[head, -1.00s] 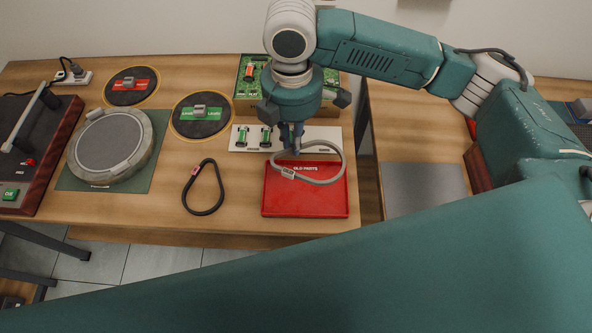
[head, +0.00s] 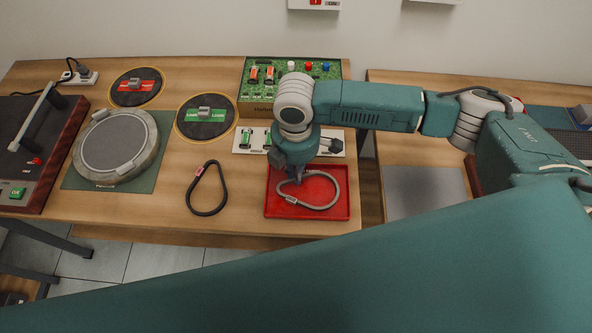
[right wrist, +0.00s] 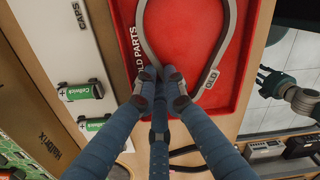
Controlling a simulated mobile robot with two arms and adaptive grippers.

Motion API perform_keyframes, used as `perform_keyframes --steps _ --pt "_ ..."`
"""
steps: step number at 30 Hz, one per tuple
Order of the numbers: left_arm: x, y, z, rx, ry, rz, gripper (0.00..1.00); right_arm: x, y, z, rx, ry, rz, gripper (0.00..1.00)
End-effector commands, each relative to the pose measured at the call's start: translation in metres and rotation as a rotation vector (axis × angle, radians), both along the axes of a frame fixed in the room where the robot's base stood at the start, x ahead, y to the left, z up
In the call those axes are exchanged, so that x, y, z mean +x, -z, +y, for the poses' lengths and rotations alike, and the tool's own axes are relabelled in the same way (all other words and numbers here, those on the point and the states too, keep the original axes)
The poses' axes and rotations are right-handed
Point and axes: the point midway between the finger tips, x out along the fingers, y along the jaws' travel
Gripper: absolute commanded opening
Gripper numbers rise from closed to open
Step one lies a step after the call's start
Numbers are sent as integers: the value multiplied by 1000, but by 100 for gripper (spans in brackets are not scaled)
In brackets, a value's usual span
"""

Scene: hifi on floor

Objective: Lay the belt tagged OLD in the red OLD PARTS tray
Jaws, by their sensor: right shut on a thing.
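The grey belt (head: 318,208) is a loop lying within the outline of the red OLD PARTS tray (head: 343,213). In the right wrist view the belt (right wrist: 225,38) carries a tag reading OLD (right wrist: 211,79), and the red tray (right wrist: 185,20) is beneath it. My right gripper (head: 298,182) points down over the tray's left part. In the right wrist view its fingers (right wrist: 160,80) are shut on the belt. Whether the belt touches the tray floor I cannot tell.
A black belt with a pinkish tag (head: 206,203) lies on the table left of the tray. The turntable (head: 112,146), two round mats (head: 206,117), the white caps board (head: 243,150) and a green circuit-board box (head: 261,93) stand around. A gap separates this table from the right one.

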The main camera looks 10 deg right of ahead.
Motion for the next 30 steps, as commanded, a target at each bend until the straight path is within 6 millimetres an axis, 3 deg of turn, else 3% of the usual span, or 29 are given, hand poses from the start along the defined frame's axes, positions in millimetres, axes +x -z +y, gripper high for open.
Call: perform_keyframes --steps 5,6,8,19,23,30 --pt "0 0 1 2 0 0 38 0 2 0 0 0 1 0" --pt "0 0 2 2 0 0 38 0 2 0 0 0 0 15" --pt "0 0 2 2 0 0 38 0 2 0 0 0 0 27" --pt "0 1 3 3 0 0 38 1 -2 0 0 0 -1 28" --pt "0 4 3 3 0 0 38 1 -18 1 1 -1 -3 28" --pt "-1 12 3 3 0 0 38 2 -70 1 3 -1 -5 28"
